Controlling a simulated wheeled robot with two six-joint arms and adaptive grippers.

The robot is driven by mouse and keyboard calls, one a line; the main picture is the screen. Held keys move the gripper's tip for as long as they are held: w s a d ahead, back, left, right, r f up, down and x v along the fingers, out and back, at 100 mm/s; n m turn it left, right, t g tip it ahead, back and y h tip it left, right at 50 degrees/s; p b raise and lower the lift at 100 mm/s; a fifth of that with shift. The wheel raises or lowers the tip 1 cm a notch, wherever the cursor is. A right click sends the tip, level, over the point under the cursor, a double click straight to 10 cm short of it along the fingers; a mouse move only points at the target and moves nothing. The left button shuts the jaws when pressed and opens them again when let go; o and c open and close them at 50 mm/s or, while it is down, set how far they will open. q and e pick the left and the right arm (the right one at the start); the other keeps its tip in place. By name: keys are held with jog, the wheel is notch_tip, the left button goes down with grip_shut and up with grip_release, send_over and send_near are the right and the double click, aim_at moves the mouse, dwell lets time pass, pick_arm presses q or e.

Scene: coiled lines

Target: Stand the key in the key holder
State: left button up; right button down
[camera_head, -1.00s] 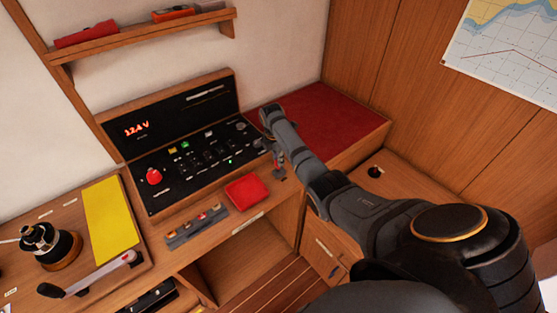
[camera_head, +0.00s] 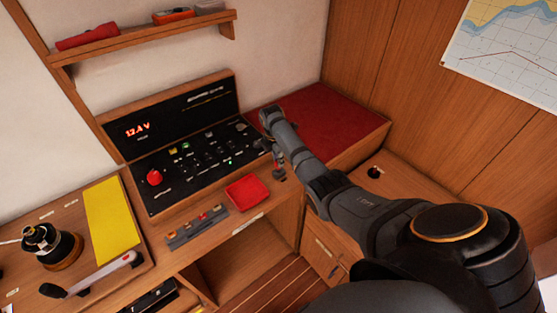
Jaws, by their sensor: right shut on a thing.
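My right arm comes in from the right. Its gripper (camera_head: 279,172) hangs fingers down at the right end of the console, just right of a small red tray (camera_head: 247,193). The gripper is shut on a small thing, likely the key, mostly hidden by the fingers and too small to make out. A grey rack (camera_head: 197,226) with several small coloured pieces lies on the front ledge, left of the tray. I cannot tell for certain which piece is the key holder. My left gripper is not in view.
A black switch panel (camera_head: 190,167) with a red knob (camera_head: 154,177) stands behind the ledge. A red cushioned top (camera_head: 325,115) lies behind my right arm. At left are a yellow pad (camera_head: 110,218), a lever (camera_head: 95,275) and a black winch (camera_head: 45,243). A shelf (camera_head: 150,42) hangs above.

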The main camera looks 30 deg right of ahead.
jog(key=shift+p, duration=0.3)
jog(key=shift+f, duration=0.55)
dwell(0.4)
dwell(0.8)
jog(key=shift+f+b, duration=0.5)
jog(key=shift+f, duration=0.3)
dwell(0.4)
dwell(0.8)
jog(key=shift+f, duration=0.3)
jog(key=c, duration=1.3)
grip_release()
